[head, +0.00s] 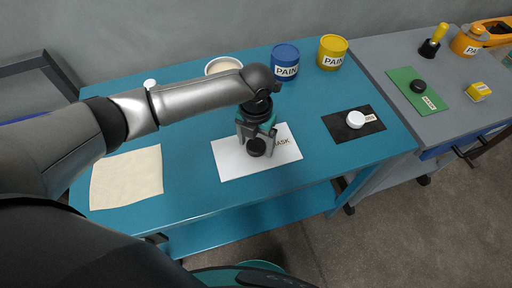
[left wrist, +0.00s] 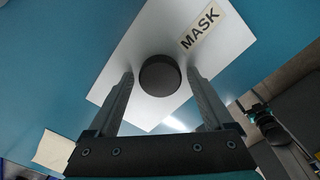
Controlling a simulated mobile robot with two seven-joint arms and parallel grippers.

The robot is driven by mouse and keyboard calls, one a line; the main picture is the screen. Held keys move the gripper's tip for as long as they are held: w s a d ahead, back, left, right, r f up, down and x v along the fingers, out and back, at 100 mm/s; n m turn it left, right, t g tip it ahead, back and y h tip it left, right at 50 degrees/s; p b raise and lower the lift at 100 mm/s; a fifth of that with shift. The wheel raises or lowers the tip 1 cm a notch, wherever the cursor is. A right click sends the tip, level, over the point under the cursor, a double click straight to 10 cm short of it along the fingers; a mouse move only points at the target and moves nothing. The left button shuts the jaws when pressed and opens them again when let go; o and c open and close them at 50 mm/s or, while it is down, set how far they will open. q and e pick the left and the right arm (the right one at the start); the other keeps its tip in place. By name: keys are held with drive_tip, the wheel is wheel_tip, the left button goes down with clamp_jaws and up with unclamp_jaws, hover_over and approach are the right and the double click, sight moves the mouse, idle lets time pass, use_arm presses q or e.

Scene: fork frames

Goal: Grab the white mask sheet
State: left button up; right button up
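The white mask sheet (head: 230,162) lies flat on the blue table, with a MASK label on its right part and a round black knob on top. My left gripper (head: 257,143) is right over the sheet at the knob. In the left wrist view the white mask sheet (left wrist: 215,50) fills the upper middle. The black knob (left wrist: 160,76) shows between the two open fingers of my left gripper (left wrist: 160,85), with gaps on both sides. I cannot tell whether the fingertips are level with the knob.
A black sheet (head: 337,124) with a white knob lies to the right. Blue (head: 285,66) and yellow (head: 332,54) paint cans and a pale bowl (head: 222,66) stand at the back. A beige cloth (head: 128,180) lies left. A grey table (head: 400,60) adjoins at right.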

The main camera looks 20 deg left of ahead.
use_arm(q)
drive_tip(key=c, duration=1.3)
drive_tip(key=shift+r, duration=0.15)
